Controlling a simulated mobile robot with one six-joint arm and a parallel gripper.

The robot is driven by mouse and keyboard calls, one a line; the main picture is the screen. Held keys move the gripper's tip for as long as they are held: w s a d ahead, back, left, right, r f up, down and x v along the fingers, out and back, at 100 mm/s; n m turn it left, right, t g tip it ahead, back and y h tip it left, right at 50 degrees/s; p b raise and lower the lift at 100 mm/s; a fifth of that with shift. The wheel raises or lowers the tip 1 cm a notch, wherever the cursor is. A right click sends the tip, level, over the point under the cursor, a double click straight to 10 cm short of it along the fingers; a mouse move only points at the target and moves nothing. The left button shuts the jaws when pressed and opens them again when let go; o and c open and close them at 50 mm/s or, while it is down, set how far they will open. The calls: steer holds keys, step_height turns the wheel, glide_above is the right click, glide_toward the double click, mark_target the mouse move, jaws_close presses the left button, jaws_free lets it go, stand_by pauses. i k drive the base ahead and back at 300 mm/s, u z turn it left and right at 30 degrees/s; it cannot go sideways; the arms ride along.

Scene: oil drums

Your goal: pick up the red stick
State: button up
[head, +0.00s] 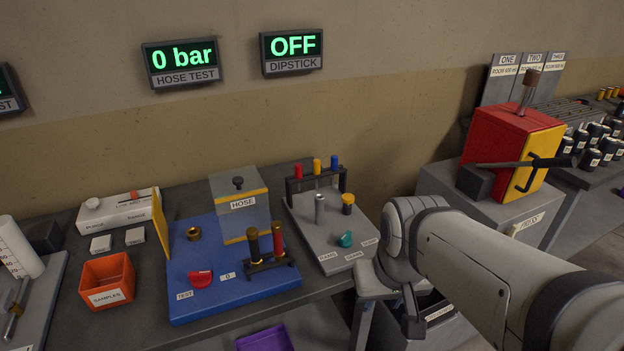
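A small rack (316,184) stands at the back of the grey tray (325,240). It holds a stick with a red top (298,171), one with a yellow top (317,166) and one with a blue top (335,162). The red-topped one is the leftmost and upright. My gripper (390,310) hangs low at the right of the grey tray, near the table's front edge, apart from the rack. Its fingers are partly hidden and merge with the dark background, so their opening is unclear. I see nothing held.
On the blue board (205,255), a black holder (266,262) carries a dark and a red upright piece. A grey cylinder (319,208), a yellow-and-black piece (347,204) and a teal knob (345,239) stand before the rack. The dipstick display (292,50) reads OFF.

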mark_target(298, 166)
steer(key=k, duration=0.95)
steer(key=z, duration=0.3)
steer(key=i, duration=1.7)
steer(key=u, duration=0.75)
